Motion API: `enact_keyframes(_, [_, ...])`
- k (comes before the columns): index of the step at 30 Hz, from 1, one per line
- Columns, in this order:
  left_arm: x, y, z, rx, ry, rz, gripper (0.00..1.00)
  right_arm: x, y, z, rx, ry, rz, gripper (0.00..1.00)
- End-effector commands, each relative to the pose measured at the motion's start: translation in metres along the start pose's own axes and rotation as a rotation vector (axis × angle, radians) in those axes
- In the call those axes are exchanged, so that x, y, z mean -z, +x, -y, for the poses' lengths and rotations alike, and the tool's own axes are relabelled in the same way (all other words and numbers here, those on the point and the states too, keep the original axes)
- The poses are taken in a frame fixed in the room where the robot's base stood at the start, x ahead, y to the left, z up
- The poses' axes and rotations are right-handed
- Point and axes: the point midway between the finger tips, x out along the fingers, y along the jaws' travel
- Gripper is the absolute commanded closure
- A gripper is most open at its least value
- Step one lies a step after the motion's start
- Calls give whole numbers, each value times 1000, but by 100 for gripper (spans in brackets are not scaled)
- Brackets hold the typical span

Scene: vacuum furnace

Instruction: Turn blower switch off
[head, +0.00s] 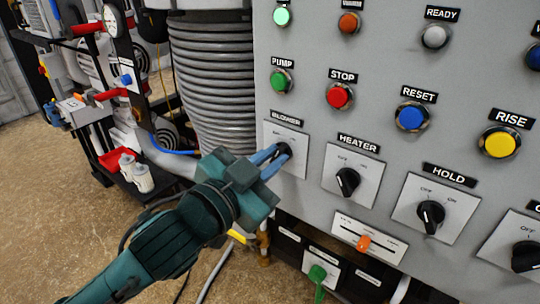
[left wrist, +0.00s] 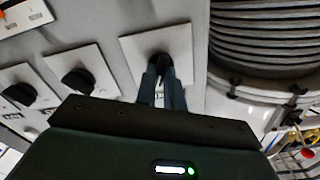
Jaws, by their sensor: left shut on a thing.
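The blower switch (head: 284,149) is a black rotary knob on a white plate, below the label "BLOWER" on the grey control panel. My left gripper (head: 277,154) reaches it from the lower left, with its blue fingers shut on the knob. In the left wrist view the knob (left wrist: 159,64) shows between the fingertips, at the middle of its white plate. The fingers hide part of the knob and of its markings, so I cannot tell which position it points to. My right gripper is not in view.
The heater knob (head: 347,182) and hold knob (head: 431,215) lie to the right of the blower plate. Push buttons, including green PUMP (head: 281,81) and red STOP (head: 339,96), sit above. An orange slider (head: 363,243) is below. A ribbed grey hose (head: 213,85) stands left of the panel.

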Motion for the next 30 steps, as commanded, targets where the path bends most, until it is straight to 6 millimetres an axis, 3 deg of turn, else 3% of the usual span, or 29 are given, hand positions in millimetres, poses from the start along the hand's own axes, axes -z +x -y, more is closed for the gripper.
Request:
enact_keyframes(24, [2,0,3,0,-721,6,100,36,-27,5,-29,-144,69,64])
enact_keyframes(30, [0,0,3,0,-847,6,100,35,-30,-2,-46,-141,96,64])
